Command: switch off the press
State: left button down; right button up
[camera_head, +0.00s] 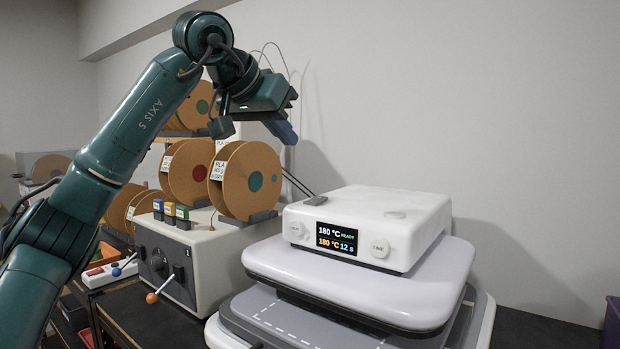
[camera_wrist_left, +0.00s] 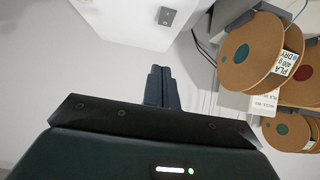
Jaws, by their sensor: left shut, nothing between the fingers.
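The press (camera_head: 350,272) stands right of centre in the head view, with a pale padded upper part and a white control box (camera_head: 425,212) on top. A round TIME button (camera_head: 380,249) sits beside the display. In the left wrist view a small grey switch plate (camera_wrist_left: 167,17) shows on a white box face, apparently the control box. My left gripper (camera_head: 287,132) is shut and empty, above and left of the control box. Its closed fingers (camera_wrist_left: 157,75) point toward the switch plate, apart from it. My right gripper is out of view.
Brown filament spools (camera_head: 245,182) stand on a grey machine (camera_head: 195,255) left of the press, below my left gripper. Levers with orange and blue knobs stick out at the machine's front. Cables run up the wall behind. Free air lies above the control box.

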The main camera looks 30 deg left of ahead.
pick_arm(q)
send_over(313, 201)
notch_tip(313, 201, down, 7)
jog(key=shift+r, duration=0.1)
notch_tip(313, 201, down, 2)
jog(key=shift+f+b, duration=0.2)
jog(key=shift+b, duration=0.1)
jog(key=shift+f, duration=0.45)
jog(key=shift+d, duration=0.1)
